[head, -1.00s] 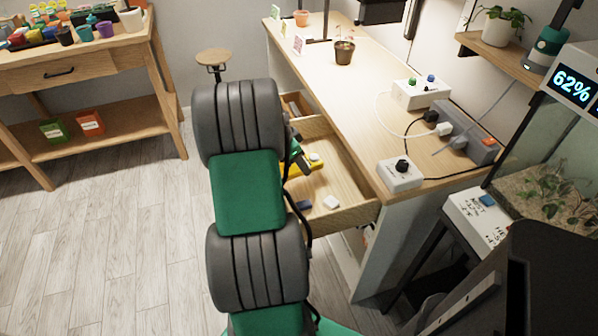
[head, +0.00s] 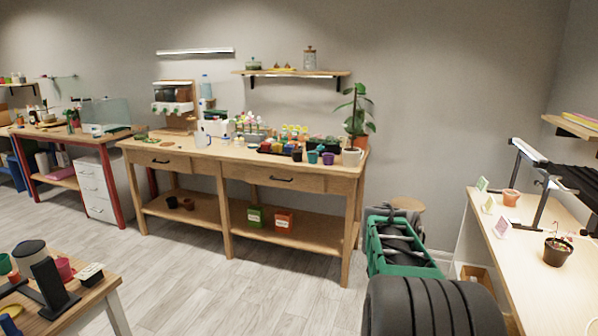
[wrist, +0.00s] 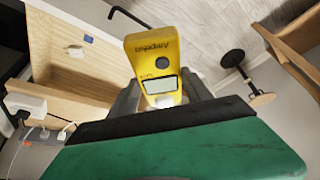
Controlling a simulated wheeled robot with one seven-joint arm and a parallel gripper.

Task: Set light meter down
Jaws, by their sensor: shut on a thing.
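The light meter (wrist: 152,58) is yellow with a small grey screen and a dark round button. It stands out in the middle of the wrist view. My gripper (wrist: 161,92) is shut on it, with a dark finger on each side of its lower part. In the head view my arm is at the lower right, and neither the gripper nor the meter can be made out there.
An open wooden drawer (wrist: 85,72) with small items lies left of the meter in the wrist view. In the head view, a crowded wooden bench (head: 188,153) stands at the back and a long counter (head: 526,262) at the right.

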